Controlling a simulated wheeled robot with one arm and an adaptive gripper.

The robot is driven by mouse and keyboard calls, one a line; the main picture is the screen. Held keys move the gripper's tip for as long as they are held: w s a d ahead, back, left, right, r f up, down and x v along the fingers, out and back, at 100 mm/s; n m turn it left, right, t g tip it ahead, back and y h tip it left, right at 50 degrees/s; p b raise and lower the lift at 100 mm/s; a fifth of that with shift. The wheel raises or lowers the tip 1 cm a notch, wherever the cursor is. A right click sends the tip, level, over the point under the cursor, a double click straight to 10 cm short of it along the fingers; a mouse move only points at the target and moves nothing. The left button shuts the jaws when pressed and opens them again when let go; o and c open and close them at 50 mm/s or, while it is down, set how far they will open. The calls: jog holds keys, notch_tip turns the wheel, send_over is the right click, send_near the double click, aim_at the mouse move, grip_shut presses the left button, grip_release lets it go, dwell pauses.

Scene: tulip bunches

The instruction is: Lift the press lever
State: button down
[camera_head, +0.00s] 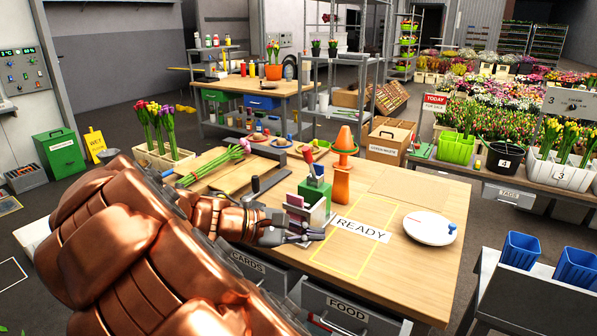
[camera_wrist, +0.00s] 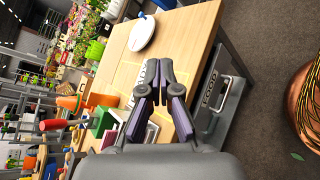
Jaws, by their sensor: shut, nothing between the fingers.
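A dark lever with an upright grip (camera_head: 256,186) and a bar slanting up to the right stands at the left part of the wooden table (camera_head: 420,270), by the wooden boards (camera_head: 232,178). It looks like the press lever; my arm hides its lower part. I cannot pick it out in the wrist view. My gripper (camera_head: 320,236) is shut and empty, in front of the card holder and right of the lever, apart from it. In the wrist view my gripper's (camera_wrist: 160,67) fingertips meet over the table near the READY label (camera_wrist: 138,97).
A card holder (camera_head: 318,222), a green box (camera_head: 314,190) and an orange bottle (camera_head: 341,186) with a cone stand close to my gripper. Pink tulips (camera_head: 222,162) lie on the boards. A white plate (camera_head: 425,228) is at right. The yellow-outlined area is mostly clear.

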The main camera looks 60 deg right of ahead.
jog(key=w+d+r+n+g+h+b, duration=0.1)
jog(key=w+d+n+h+b, duration=0.15)
jog(key=w+d+h, duration=0.35)
jog(key=n+t+h+b, duration=0.2)
jog(key=n+t+h, duration=0.4)
jog(key=n, duration=0.5)
send_near(304, 158)
jog(key=p+x, duration=0.1)
jog(key=x, duration=0.6)
jog(key=shift+d+p, duration=0.2)
jog(key=shift+p, duration=0.2)
